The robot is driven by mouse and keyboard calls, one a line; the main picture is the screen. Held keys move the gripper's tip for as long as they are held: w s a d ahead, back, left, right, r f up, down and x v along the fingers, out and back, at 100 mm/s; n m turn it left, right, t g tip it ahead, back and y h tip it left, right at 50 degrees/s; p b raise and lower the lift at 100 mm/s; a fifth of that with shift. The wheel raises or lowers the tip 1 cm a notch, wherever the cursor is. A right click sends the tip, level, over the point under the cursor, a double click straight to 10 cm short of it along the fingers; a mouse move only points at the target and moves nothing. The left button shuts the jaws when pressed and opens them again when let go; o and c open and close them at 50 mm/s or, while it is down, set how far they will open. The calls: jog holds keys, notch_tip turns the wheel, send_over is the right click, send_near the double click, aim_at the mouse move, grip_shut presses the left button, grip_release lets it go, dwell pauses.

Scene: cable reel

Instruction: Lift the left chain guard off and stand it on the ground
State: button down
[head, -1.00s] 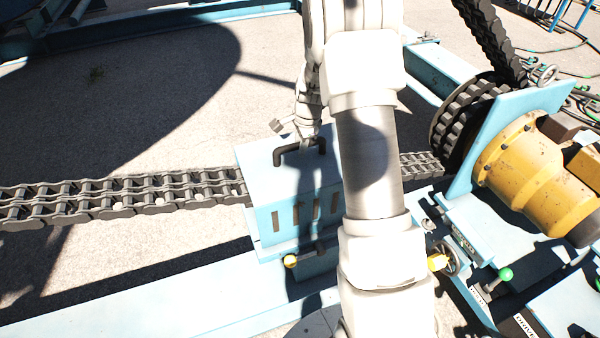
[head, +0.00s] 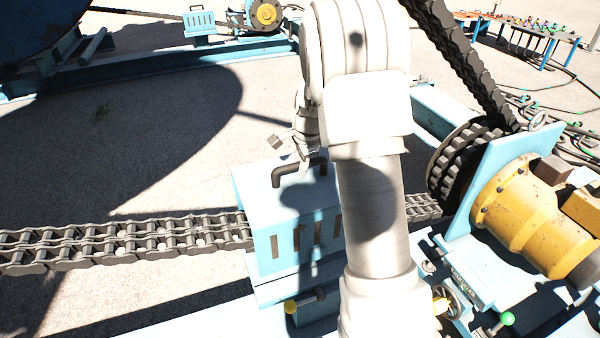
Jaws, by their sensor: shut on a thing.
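The chain guard (head: 262,190) is a light blue box with dark slots in its front and a black bar handle (head: 286,173) on top. It is over the double roller chain (head: 120,242), which runs in at its left side and shows again on its right. It looks upright and slightly raised. My gripper (head: 304,168) is shut on the handle from above. The fingertips are small and partly hidden by my forearm, which also covers the guard's right side. I cannot make out a clear gap under the guard.
A yellow motor (head: 520,210) with its sprocket (head: 462,155) stands to the right. A similar blue guard (head: 199,22) is at the far frame. The concrete floor (head: 150,125) behind the chain is clear, partly shadowed.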

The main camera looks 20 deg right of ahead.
jog(key=shift+w+r, duration=0.1)
jog(key=shift+r, duration=0.2)
notch_tip(320, 180, up, 14)
jog(key=p, duration=1.1)
jog(key=shift+f, duration=0.25)
dwell(0.3)
dwell(0.4)
